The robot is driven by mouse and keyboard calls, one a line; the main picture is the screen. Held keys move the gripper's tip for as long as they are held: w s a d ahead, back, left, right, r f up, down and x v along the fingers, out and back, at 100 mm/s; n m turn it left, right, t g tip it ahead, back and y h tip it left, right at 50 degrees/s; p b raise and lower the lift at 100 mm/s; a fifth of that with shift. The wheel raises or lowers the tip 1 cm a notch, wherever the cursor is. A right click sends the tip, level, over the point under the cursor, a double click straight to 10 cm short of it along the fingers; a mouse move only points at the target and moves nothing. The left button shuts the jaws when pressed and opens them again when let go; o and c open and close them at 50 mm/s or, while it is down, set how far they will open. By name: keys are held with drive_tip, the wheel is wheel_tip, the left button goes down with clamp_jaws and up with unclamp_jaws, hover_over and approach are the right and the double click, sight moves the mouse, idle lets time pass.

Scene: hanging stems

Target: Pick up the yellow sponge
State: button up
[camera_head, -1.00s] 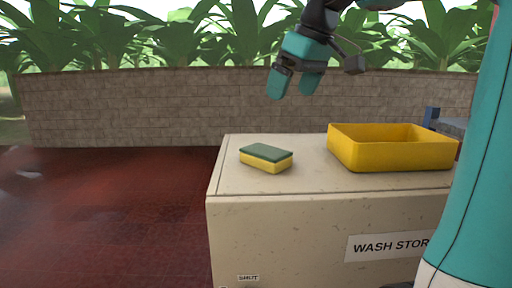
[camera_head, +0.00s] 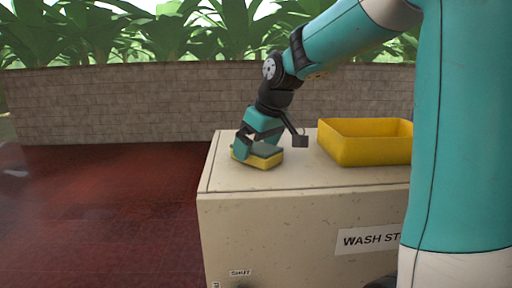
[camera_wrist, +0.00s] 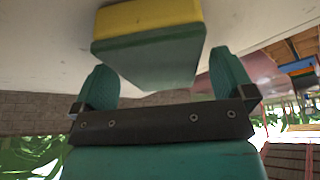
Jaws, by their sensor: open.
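The yellow sponge (camera_head: 262,161) with a dark green top lies flat on the cream storage box, near its left end. In the wrist view the sponge (camera_wrist: 150,45) shows its green face and a yellow side. My gripper (camera_head: 258,152) points down over the sponge, with its fingers near the sponge's sides. In the wrist view my gripper (camera_wrist: 160,85) is open, its teal fingers spread on either side of the green face. Some of the sponge is hidden behind the fingers in the head view. I cannot tell whether the fingers touch it.
A yellow tray (camera_head: 365,154) stands to the right of the sponge on the cream storage box (camera_head: 270,225). A brick wall (camera_head: 120,105) runs behind. Red paved floor (camera_head: 100,220) is open on the left.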

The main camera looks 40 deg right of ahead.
sight(256, 146)
drive_tip(key=shift+w+f, duration=0.15)
drive_tip(key=shift+f, duration=0.35)
drive_tip(key=shift+f, duration=0.15)
drive_tip(key=c, duration=1)
drive_tip(key=shift+c, duration=0.2)
wheel_tip(256, 146, up, 20)
drive_tip(key=p, duration=0.2)
drive_tip(key=shift+r, duration=0.2)
drive_tip(key=shift+o, duration=1.1)
drive_tip(key=shift+c, duration=0.3)
